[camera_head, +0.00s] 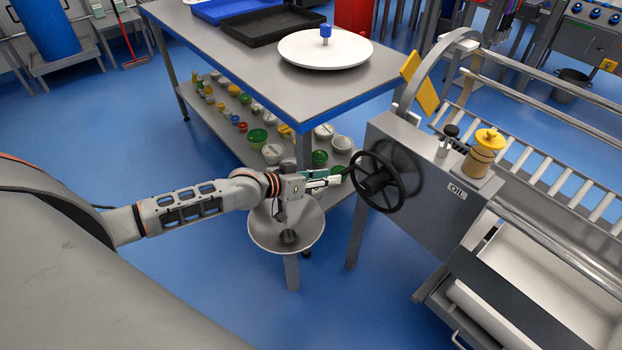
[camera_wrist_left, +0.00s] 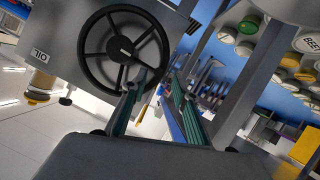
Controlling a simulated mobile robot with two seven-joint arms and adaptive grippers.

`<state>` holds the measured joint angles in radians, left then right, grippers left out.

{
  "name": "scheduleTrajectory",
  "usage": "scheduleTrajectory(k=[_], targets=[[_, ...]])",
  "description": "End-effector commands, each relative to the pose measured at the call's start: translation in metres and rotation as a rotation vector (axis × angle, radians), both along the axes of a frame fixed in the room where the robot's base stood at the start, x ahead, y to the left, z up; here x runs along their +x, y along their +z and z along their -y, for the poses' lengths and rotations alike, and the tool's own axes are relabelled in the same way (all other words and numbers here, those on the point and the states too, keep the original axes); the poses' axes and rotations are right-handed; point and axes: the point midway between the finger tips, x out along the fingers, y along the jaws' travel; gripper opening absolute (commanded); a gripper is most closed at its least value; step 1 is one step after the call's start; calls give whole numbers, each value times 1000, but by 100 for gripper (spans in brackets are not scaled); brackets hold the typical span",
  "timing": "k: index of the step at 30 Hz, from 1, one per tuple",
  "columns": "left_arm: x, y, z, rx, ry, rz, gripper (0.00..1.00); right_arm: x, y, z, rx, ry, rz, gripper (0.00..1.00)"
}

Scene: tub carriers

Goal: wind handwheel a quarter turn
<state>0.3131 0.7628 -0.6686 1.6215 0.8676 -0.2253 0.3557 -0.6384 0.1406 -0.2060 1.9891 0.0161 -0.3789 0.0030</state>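The black spoked handwheel (camera_head: 373,184) stands on the side of a grey machine box in the head view. It also fills the upper left of the left wrist view (camera_wrist_left: 121,47), with its rim, spokes and hub plain. My left gripper (camera_head: 340,176) reaches in from the left, at the near left side of the wheel's rim. In the left wrist view its two green-lined fingers (camera_wrist_left: 156,88) are apart with nothing seen between them. One fingertip overlaps the lower rim; I cannot tell whether it touches. My right gripper is not in view.
The grey machine box (camera_head: 410,150) carries a yellow-capped oil jar (camera_head: 484,153) and a roller conveyor behind. A steel funnel (camera_head: 286,222) is just below my left wrist. A worktable (camera_head: 250,65) with lidded tubs on its lower shelf stands close behind the arm.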

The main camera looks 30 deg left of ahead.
Motion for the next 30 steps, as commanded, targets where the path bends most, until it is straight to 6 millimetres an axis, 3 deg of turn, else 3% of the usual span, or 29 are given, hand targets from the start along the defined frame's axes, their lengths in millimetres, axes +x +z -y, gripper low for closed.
scheduleTrajectory(k=[6, 12, 30], targets=[[-34, 13, -19, 3, -1, -2, 29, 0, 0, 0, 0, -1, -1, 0], [-48, 20, -28, 3, 0, -1, 29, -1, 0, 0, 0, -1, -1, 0], [-51, 23, -30, 2, 0, -1, 29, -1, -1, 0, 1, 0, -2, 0]])
